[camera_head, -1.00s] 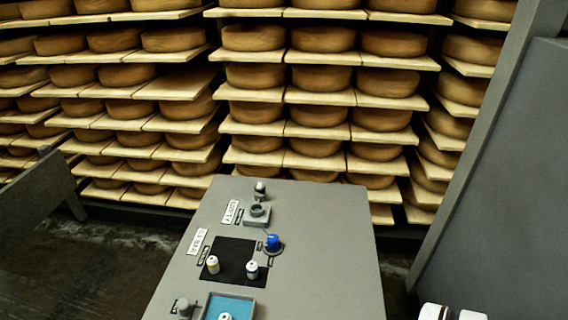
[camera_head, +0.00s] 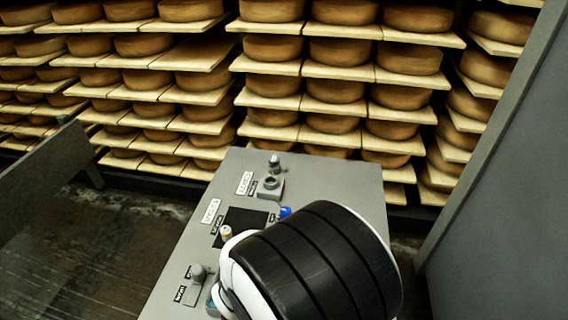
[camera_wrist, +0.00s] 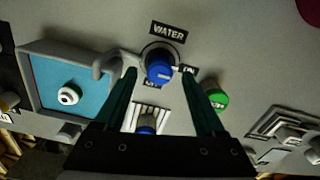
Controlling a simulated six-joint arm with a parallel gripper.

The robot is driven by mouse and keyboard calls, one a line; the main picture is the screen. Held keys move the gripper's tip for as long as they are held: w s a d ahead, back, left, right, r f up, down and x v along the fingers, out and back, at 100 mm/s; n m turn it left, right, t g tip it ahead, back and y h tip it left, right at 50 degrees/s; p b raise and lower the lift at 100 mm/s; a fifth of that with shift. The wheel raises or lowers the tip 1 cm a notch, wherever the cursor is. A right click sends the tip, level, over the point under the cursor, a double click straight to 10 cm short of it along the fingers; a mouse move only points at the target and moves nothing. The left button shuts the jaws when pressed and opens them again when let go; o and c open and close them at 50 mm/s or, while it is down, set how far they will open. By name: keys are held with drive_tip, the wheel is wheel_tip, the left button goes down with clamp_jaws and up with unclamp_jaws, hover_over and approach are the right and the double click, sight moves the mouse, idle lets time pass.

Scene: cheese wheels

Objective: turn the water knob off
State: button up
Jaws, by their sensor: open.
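In the wrist view, the blue water knob (camera_wrist: 159,68) sits on a round base on the grey panel, just below a WATER label (camera_wrist: 168,32). An ON label (camera_wrist: 189,70) is at its right, and another label below it is partly hidden. My gripper (camera_wrist: 160,74) is open, with one dark finger on each side of the knob. I cannot tell if the fingers touch it.
A blue basin (camera_wrist: 48,72) with a grey spout (camera_wrist: 105,66) is left of the knob in the wrist view. A green knob (camera_wrist: 215,97) is close to the right finger. Another blue knob (camera_wrist: 146,124) is below. Shelves of cheese wheels (camera_head: 270,48) stand behind the console.

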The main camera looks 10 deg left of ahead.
drive_tip(key=shift+f, duration=1.55)
clamp_jaws()
